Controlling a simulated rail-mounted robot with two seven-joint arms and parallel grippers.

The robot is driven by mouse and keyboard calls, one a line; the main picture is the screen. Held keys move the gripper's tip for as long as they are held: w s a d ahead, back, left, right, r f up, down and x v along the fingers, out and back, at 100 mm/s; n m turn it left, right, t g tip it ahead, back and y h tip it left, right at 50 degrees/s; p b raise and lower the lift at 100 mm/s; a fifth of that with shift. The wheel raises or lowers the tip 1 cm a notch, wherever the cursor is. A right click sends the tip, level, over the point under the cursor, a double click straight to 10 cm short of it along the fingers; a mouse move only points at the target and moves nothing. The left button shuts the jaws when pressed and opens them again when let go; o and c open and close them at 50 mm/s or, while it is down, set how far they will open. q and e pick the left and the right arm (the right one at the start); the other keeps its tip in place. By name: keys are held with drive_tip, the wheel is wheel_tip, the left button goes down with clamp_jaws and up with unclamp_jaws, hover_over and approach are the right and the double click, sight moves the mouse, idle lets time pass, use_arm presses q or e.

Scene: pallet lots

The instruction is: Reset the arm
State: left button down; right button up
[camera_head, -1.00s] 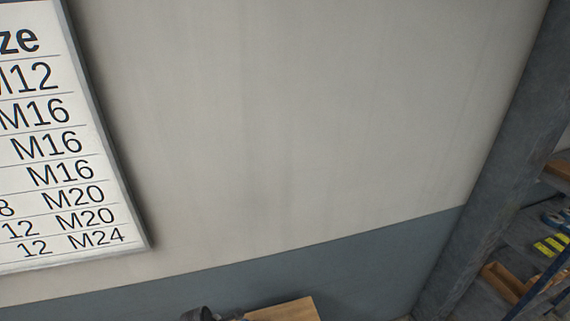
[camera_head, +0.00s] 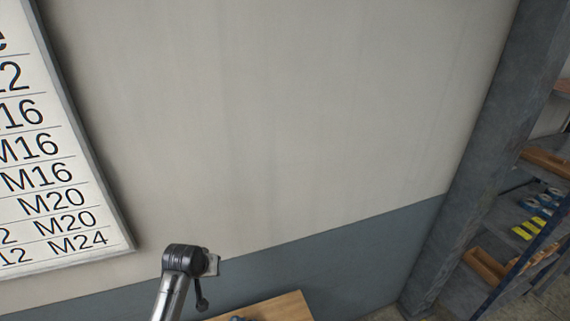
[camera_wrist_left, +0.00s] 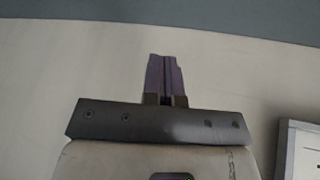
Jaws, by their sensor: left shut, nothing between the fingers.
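My left gripper (camera_wrist_left: 166,78) shows in the left wrist view, its two dark fingers together with nothing between them. It points toward a plain pale wall and touches nothing that I can see. In the head view a dark jointed head on a silver tube (camera_head: 182,258) rises from the bottom edge; I cannot tell whether it is part of my arm. No gripper fingers show clearly in the head view. My right gripper is in neither view.
A white size chart (camera_head: 62,190) hangs on the pale wall (camera_head: 280,110) at left. A wooden top (camera_head: 272,308) shows at the bottom. A grey post (camera_head: 470,160) and shelves with yellow and blue items (camera_head: 528,228) stand at right.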

use_arm(q)
drive_tip(key=s+r+m+t+y, duration=0.15)
drive_tip(key=s+r, duration=0.25)
drive_tip(key=s, duration=0.5)
drive_tip(key=s+r+m+t, duration=0.1)
drive_tip(key=s+r+t, duration=0.25)
drive_tip(key=s, duration=0.65)
drive_tip(key=s+f+g, duration=0.3)
drive_tip(key=s+f, duration=0.5)
drive_tip(key=s, duration=0.6)
drive_tip(key=s+f+g, duration=0.4)
drive_tip(key=s+f, duration=0.4)
drive_tip(key=s, duration=0.5)
wheel_tip(320, 180, down, 40)
drive_tip(key=b, duration=4)
drive_tip(key=shift+d, duration=0.1)
